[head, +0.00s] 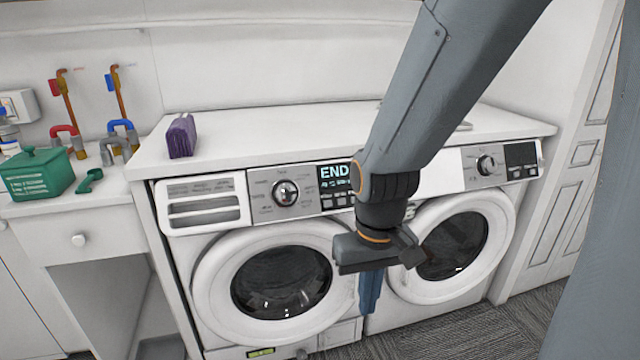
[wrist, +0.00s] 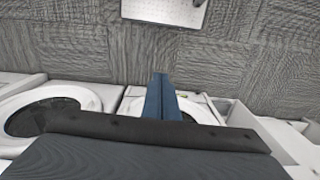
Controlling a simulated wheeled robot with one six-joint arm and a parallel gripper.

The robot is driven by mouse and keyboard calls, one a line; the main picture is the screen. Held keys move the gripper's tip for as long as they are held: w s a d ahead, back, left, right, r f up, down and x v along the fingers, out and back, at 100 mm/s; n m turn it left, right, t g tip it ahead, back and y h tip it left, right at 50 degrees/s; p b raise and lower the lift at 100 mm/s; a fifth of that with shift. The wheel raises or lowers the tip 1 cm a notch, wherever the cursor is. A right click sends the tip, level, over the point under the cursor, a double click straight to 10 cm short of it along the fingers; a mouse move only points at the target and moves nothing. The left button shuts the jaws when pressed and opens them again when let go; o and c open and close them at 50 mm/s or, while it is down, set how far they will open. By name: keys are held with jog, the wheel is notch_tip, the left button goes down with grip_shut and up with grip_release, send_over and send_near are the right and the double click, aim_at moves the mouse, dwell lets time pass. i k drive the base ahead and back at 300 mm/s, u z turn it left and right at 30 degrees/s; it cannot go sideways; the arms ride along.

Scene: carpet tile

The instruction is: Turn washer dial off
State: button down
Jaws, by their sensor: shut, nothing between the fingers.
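The left machine (head: 275,290) is white, with a round door and a lit panel reading END (head: 335,172). Its silver round dial (head: 285,193) sits left of that display. The right machine (head: 455,250) has a smaller dial (head: 486,164) beside a dark display. I cannot tell from the frames which machine is the washer. My gripper (head: 369,298) is shut and empty, pointing down in front of the gap between the two machines, below and right of the left dial. In the wrist view its blue fingers (wrist: 162,98) are together. My arm hides part of the right machine's panel.
A white countertop (head: 260,130) covers both machines, with a purple box (head: 181,136) on it. A panelled door (head: 570,190) is at the right. Grey carpet (head: 480,327) lies in front.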

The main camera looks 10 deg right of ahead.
aim_at(286, 193)
jog(key=z, duration=0.5)
jog(key=k, duration=1.15)
jog(key=u, duration=0.25)
jog(key=i, duration=0.7)
jog(key=u, duration=0.3)
